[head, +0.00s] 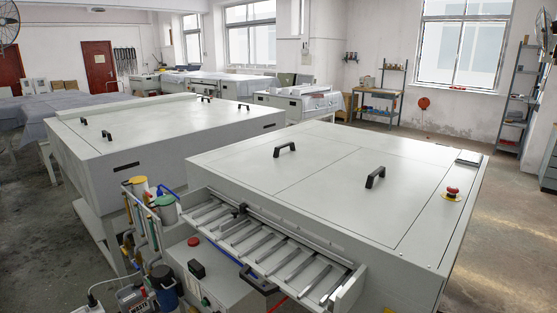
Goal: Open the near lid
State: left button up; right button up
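The near plate processor (340,165) is a large light-grey cabinet in the middle and right of the head view. Its flat top shows lid panels divided by thin seams, and they lie flush and closed. One black handle (285,149) stands on the left panel and another black handle (375,177) on the panel to its right. Neither of my grippers shows in the head view, and nothing touches the handles.
A slatted feed tray (262,250) juts from the processor's front. A red emergency button (452,193) sits on its right top. A second grey machine (160,130) stands behind left. Bottles and hoses (150,205) crowd the lower left. Open floor lies at right.

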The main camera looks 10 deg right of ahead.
aim_at(372, 195)
jog(key=l+u, duration=0.3)
jog(key=u, duration=0.35)
jog(key=l+u, duration=0.1)
jog(key=l, duration=0.3)
jog(key=k+l+u, duration=0.1)
jog(key=l, duration=0.3)
jog(key=k+l+u, duration=0.1)
jog(key=l, duration=0.25)
jog(key=k+l+u, duration=0.1)
jog(key=l, duration=0.3)
jog(key=k+l+u, duration=0.1)
jog(key=l, duration=0.25)
jog(key=k+l+u, duration=0.1)
jog(key=k+l, duration=0.15)
jog(key=l, duration=0.1)
